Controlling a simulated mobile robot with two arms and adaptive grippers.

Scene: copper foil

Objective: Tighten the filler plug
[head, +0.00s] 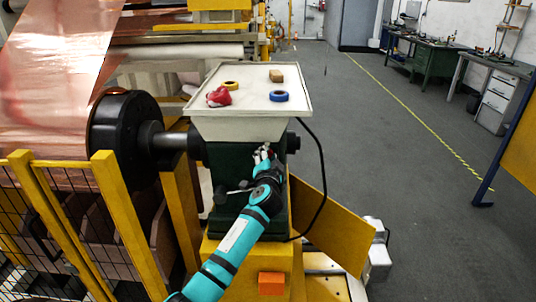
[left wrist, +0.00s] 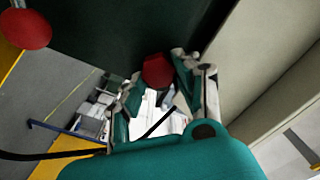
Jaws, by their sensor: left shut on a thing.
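The filler plug looks like a round red cap (left wrist: 158,70) against the dark green machine housing (left wrist: 100,30). In the left wrist view my left gripper (left wrist: 160,82) has a finger on each side of this plug and is shut on it. In the head view my left gripper (head: 264,155) is at the front of the dark green housing (head: 222,165), just below the white tray. The plug is mostly hidden there by the fingers. How far the plug is seated cannot be told. My right gripper is in neither view.
A second red knob (left wrist: 28,28) sits nearby. A black cable (head: 325,180) hangs at right. Yellow fence posts (head: 128,220) stand left.

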